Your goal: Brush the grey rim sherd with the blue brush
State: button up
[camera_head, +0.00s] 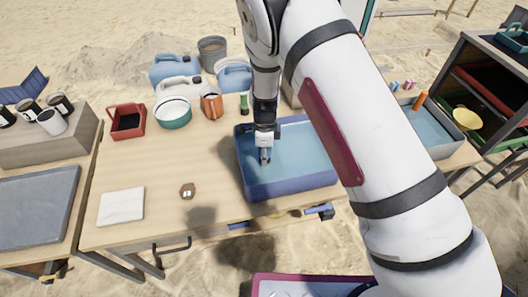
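My gripper (264,156) points down over the blue basin (262,189) in the middle of the table. Its fingers are small and dark here, and I cannot tell whether they are open, shut or holding something. The basin seems to hold water or have a pale blue floor. I cannot make out the grey rim sherd or the blue brush. My white arm hides the right part of the basin and some of the table behind it. A small brown piece (187,191) with a pale mark lies on the wood left of the basin.
A folded white cloth (121,206) lies front left on the wooden table (150,168). A red container (127,121), a green-and-white bowl (173,113) and an orange-brown mug (212,103) stand behind. A grey-blue tray (425,128) is at right. The table's left middle is mostly clear.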

jog(key=shift+r, duration=0.15)
jog(key=shift+r+p, duration=1.55)
jog(key=shift+r, duration=2.85)
jog(key=shift+w+f, duration=0.1)
jog(key=shift+f, duration=0.1)
jog(key=shift+w+a+f+b, duration=0.15)
jog(key=shift+f+b, duration=0.4)
jog(key=shift+f, duration=0.55)
jog(key=shift+w+d+f+b, duration=0.1)
jog(key=shift+w+f+b, duration=0.15)
jog(key=shift+f+b, duration=0.6)
jog(key=shift+w+a+f+b, duration=0.1)
jog(key=shift+w+f+b, duration=0.15)
jog(key=shift+f, duration=1.45)
jog(key=shift+f+b, duration=0.45)
jog(key=shift+f, duration=0.3)
